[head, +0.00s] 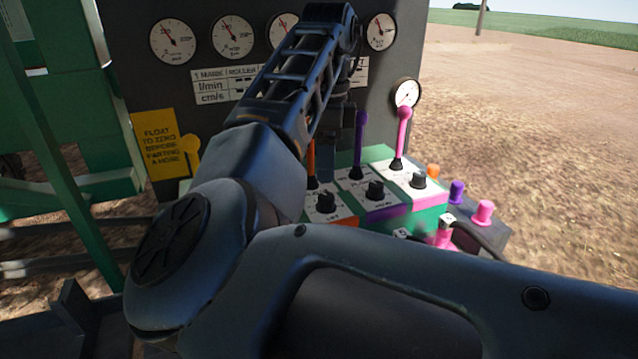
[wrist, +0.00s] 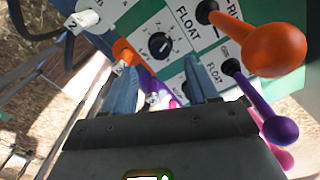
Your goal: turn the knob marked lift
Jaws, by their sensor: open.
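The knob marked lift (wrist: 158,43) is a small black dial knob with a white pointer line, on a white plate with a number scale around it. In the wrist view it shows between and beyond the fingertips of my gripper (wrist: 157,72). The gripper is open and empty, with a clear gap between the fingers. I see no contact with the knob. In the head view the black knob on the orange-edged block (head: 326,201) appears to be the same one. My arm crosses that view and largely hides the gripper.
An orange lever (wrist: 272,52), a purple lever (wrist: 280,129) and a pink lever (head: 403,126) stand close beside the knobs. Two other black knobs (head: 375,190) (head: 418,180) sit to the right. A dark gauge panel (head: 210,75) rises behind. Coloured plugs (head: 483,212) lie at right.

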